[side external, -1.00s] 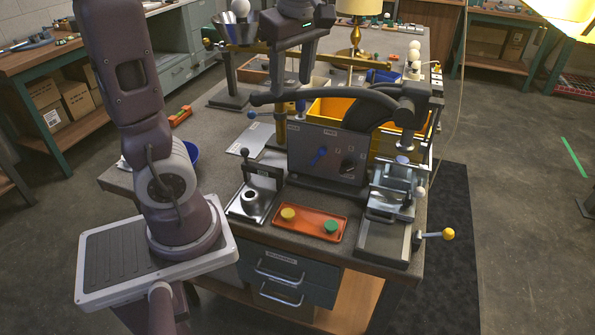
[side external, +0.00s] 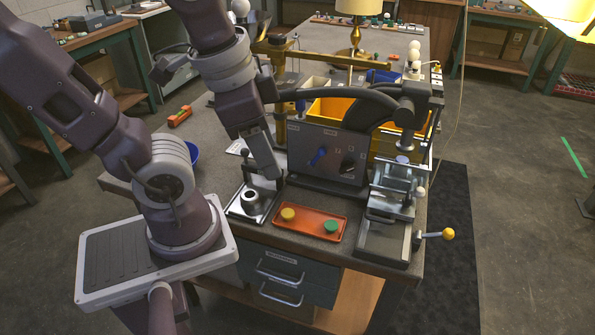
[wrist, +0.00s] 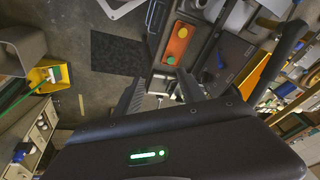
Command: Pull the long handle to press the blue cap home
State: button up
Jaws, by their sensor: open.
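The long handle (side external: 345,93) is a dark, curved lever. It runs left from the press head (side external: 414,100), above the grey control panel (side external: 328,150). A dark bar that looks like the handle crosses the right of the wrist view (wrist: 277,60). A small bluish piece (side external: 404,160), possibly the blue cap, sits under the press head above the metal fixture (side external: 392,190); its seating is too small to tell. My gripper (side external: 268,175) points down left of the panel, below the handle's left end, and its body hides that end. In the wrist view its fingers (wrist: 162,80) are apart and empty.
A small metal stand (side external: 250,200) is just below my gripper. An orange tray (side external: 310,232) holds a yellow and a green cap. A yellow-knobbed lever (side external: 448,233) sticks out at the right. A yellow bin (side external: 335,108) and brass arm (side external: 340,62) are behind.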

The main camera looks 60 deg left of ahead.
jog(key=w+a+f+m+y, duration=0.3)
jog(key=f+m+y, duration=0.2)
jog(key=m, duration=0.7)
jog(key=w+a+f+m+g+y, duration=0.1)
jog(key=w+a+f+m+y, duration=0.2)
jog(key=m, duration=0.8)
jog(key=w+a+f+m+g+y, duration=0.1)
jog(key=w+a+f+m+y, duration=0.2)
jog(key=f+m+y, duration=0.4)
jog(key=m+y, duration=0.3)
jog(key=m, duration=0.2)
jog(key=shift+w+a+m+y, duration=0.2)
jog(key=shift+w+m+y, duration=0.1)
jog(key=shift+y, duration=0.1)
